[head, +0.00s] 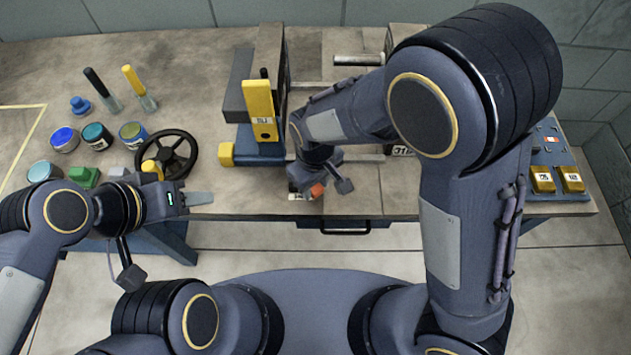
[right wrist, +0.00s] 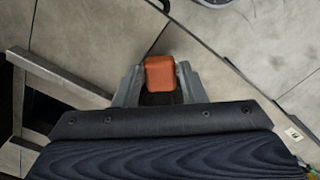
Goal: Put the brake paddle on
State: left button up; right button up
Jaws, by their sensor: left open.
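An orange-red block (right wrist: 160,73), which looks like the brake paddle's grip, sits between the fingers of my right gripper (right wrist: 160,84) in the right wrist view. The fingers lie close against both its sides. In the head view the orange-red piece (head: 317,190) shows at my right gripper (head: 313,181), over the table's front edge. What it is fixed to is hidden. A yellow upright plate (head: 259,104) with a printed label stands on a blue base left of that gripper. My left gripper (head: 198,199) is open and empty at the table's front left.
A black handwheel (head: 171,153), paint pots (head: 98,136) and two handled tools (head: 139,87) are on the table's left. A blue panel with yellow labelled blocks (head: 543,179) is at the right. My right arm hides much of the table's right half. A drawer handle (head: 346,230) is below the front edge.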

jog(key=c, duration=0.6)
jog(key=shift+o, duration=0.2)
jog(key=shift+a, duration=0.1)
jog(key=m, duration=0.1)
jog(key=a+m+p, duration=0.1)
jog(key=m, duration=0.1)
jog(key=shift+s+a+r+m, duration=0.15)
jog(key=shift+s+m, duration=0.15)
jog(key=shift+s, duration=0.1)
jog(key=m+p, duration=0.1)
jog(key=m, duration=0.1)
jog(key=a+m, duration=0.1)
jog(key=shift+s+a+m+p, duration=0.15)
jog(key=shift+a+m+p, duration=0.15)
jog(key=shift+m+p, duration=0.1)
jog(key=a+m, duration=0.1)
jog(key=m, duration=0.1)
jog(key=a+m+p, duration=0.1)
jog(key=m, duration=0.1)
jog(key=shift+w+a+m+p, duration=0.25)
jog(key=shift+m+p, duration=0.1)
jog(key=shift+m, duration=0.4)
jog(key=shift+w+a+m+p, duration=0.15)
jog(key=shift+a+m+p, duration=0.15)
jog(key=shift+m, duration=0.5)
jog(key=shift+w+a+m+p, duration=0.25)
jog(key=shift+m+p, duration=0.1)
jog(key=shift+m, duration=0.4)
